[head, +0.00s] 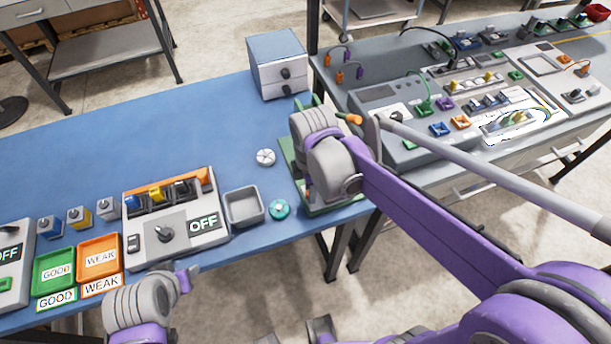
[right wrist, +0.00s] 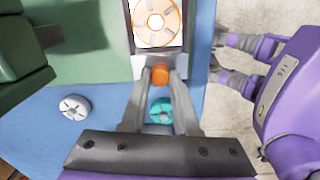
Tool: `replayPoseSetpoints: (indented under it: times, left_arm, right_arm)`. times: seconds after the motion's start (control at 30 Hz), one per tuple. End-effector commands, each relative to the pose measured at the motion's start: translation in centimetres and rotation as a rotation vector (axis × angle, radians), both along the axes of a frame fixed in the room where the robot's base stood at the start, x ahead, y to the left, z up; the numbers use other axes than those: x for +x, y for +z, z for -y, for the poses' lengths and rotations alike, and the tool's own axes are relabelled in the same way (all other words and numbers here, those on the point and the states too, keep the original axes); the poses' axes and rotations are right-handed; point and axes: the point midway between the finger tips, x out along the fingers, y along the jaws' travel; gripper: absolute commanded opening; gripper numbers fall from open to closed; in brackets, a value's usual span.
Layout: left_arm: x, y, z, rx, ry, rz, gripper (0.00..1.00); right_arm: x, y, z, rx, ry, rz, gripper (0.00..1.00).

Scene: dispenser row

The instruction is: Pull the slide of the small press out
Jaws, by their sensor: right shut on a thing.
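The small press (head: 290,160) has a green frame and a lever with an orange tip, and stands near the table's right end. My right arm covers much of it in the head view. In the right wrist view, its pale slide (right wrist: 138,42) carries an orange and white round piece (right wrist: 158,18). My right gripper (right wrist: 160,80) is shut on the orange knob (right wrist: 160,73) at the slide's end. Its fingertips are hidden in the head view. My left arm's grey wrist shows low at left in the head view, with its gripper (head: 185,278) only partly visible.
A turquoise ring (head: 280,209) lies close by the press, also under my right fingers in the wrist view (right wrist: 160,110). A white slotted disc (head: 265,157), a grey bin (head: 244,207) and a tester box (head: 175,220) stand left. A drawer unit (head: 278,65) is behind.

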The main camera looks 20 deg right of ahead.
Motion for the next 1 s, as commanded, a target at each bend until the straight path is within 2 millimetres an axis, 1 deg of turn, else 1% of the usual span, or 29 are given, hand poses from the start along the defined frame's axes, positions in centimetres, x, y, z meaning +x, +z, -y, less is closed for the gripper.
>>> replayPoseSetpoints:
  times: [0.03,0.27,0.3,0.47,0.8,0.87,0.97,1.0]
  left_arm:
    - [0.0,0.0,0.0,0.0,0.0,0.0,0.5]
    - [0.0,0.0,0.0,0.0,0.0,0.0,0.5]
    - [0.0,0.0,0.0,0.0,0.0,0.0,0.5]
    - [0.0,0.0,0.0,0.0,0.0,0.0,0.5]
    - [0.0,0.1,0.0,0.0,0.0,0.0,0.5]
    - [0.0,0.1,0.0,0.0,0.0,0.001,0.5]
    - [0.1,0.4,0.0,0.0,0.0,0.002,0.5]
    - [0.2,0.5,0.0,0.0,0.0,0.003,0.5]
  right_arm:
    - [-0.3,0.0,0.0,0.0,0.0,-0.006,0.0]
    - [-0.4,0.0,0.0,-0.001,0.0,-0.009,0.0]
    - [-0.4,0.0,0.0,-0.001,0.0,-0.009,0.31]
    - [-0.4,0.0,0.0,0.0,0.0,-0.008,0.59]
    - [-0.3,0.2,0.0,0.0,0.0,-0.006,0.59]
    - [-0.3,0.7,0.0,0.0,0.0,-0.006,0.59]
    - [-0.3,2.2,0.0,0.0,0.0,-0.005,0.59]
    - [-0.4,3.1,0.0,0.0,0.0,-0.005,0.59]
